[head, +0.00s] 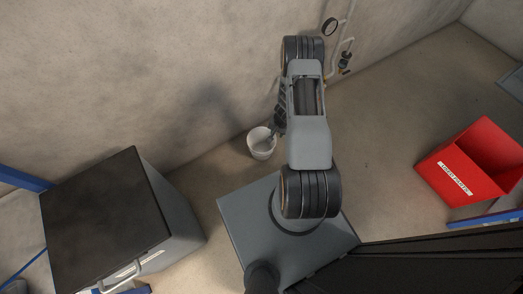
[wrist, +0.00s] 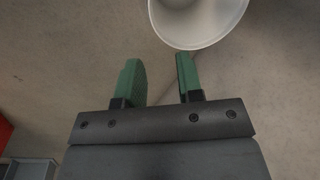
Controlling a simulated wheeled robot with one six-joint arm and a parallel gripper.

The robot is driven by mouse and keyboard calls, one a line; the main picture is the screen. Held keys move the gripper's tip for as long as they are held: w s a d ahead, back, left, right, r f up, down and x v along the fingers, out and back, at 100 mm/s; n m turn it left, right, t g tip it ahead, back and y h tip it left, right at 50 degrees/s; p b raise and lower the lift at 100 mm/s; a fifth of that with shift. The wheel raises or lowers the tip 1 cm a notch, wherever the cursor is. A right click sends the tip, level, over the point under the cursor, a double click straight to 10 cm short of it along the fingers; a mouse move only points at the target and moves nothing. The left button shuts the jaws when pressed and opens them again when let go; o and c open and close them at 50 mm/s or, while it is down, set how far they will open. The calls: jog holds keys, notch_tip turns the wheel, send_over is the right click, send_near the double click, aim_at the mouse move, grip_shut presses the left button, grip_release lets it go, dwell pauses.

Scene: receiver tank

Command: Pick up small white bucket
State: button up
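The small white bucket (head: 261,147) stands on the concrete floor near the wall in the head view, just left of my arm. A grey shape shows inside or across its opening there. In the wrist view the bucket (wrist: 198,22) is at the top, cut off by the frame edge. My gripper (wrist: 160,72) has two green fingers with a gap between them, and nothing shows in the gap. The right finger points toward the bucket's near rim; I cannot tell whether it touches. In the head view the gripper is mostly hidden by my arm.
A dark-topped grey cabinet (head: 106,221) with a handle stands at the lower left. A red open bin (head: 474,165) with a white label is at the right. A gauge and pipes (head: 343,60) run along the wall behind my arm. Floor around the bucket is mostly bare.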

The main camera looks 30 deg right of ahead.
jog(key=shift+w+a+f+b, duration=0.1)
jog(key=shift+f+b, duration=0.85)
jog(key=shift+f, duration=1.6)
jog(key=shift+w+a+f+b, duration=0.15)
jog(key=shift+f+b, duration=0.85)
jog(key=shift+f, duration=1.55)
jog(key=shift+w+a+f+b, duration=0.1)
jog(key=shift+f+b, duration=0.85)
jog(key=shift+f, duration=1.6)
jog(key=shift+c, duration=0.3)
grip_shut()
